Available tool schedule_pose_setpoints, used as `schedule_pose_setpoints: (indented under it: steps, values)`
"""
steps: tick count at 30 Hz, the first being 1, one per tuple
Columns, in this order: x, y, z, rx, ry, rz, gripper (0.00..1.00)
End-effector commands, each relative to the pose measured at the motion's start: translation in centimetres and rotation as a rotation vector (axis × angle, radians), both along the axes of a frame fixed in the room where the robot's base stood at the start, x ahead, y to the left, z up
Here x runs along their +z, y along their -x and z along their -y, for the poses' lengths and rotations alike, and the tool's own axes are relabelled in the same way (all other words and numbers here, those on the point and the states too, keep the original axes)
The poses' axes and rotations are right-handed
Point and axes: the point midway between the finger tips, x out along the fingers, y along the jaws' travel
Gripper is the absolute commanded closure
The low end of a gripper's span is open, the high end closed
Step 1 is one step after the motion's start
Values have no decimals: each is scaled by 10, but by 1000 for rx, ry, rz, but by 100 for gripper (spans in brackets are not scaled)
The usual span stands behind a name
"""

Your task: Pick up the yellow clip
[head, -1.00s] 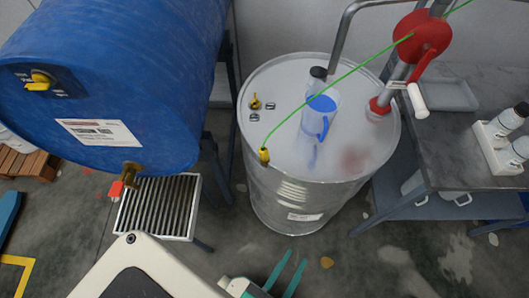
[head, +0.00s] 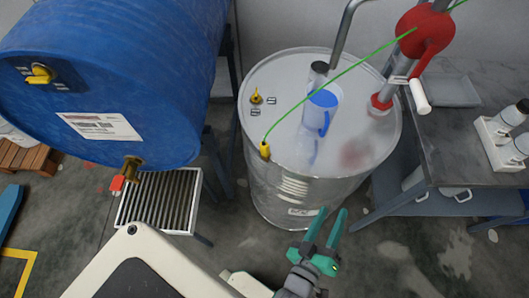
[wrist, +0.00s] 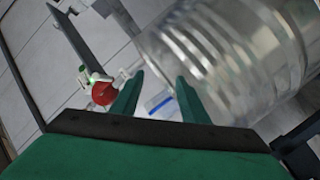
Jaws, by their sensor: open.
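The yellow clip (head: 265,150) is at the near left rim of the grey metal drum (head: 292,178), at the end of a green cable (head: 350,68). The cable runs up to the right, past the red pump. My gripper (head: 331,211) is open and empty, in front of the drum, to the right of and below the clip in the head view. In the wrist view, its two green fingers (wrist: 160,80) stand apart with the drum (wrist: 222,50) beyond them. I cannot make out the clip in the wrist view.
A blue barrel (head: 110,60) lies at left above a grating (head: 158,200). A grey bench (head: 455,150) stands at right.

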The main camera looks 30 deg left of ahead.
Motion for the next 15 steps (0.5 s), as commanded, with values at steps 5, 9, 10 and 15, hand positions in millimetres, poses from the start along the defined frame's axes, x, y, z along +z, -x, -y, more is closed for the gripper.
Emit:
schedule_pose_setpoints:
  steps: [5, 9, 10, 15]
  values:
    - [29, -63, 6, -3, 236, 71, 59]
    - [56, -107, 11, -39, 398, 115, 59]
    - [63, -116, 11, -50, 431, 123, 59]
    - [103, -160, 14, -127, 586, 157, 59]
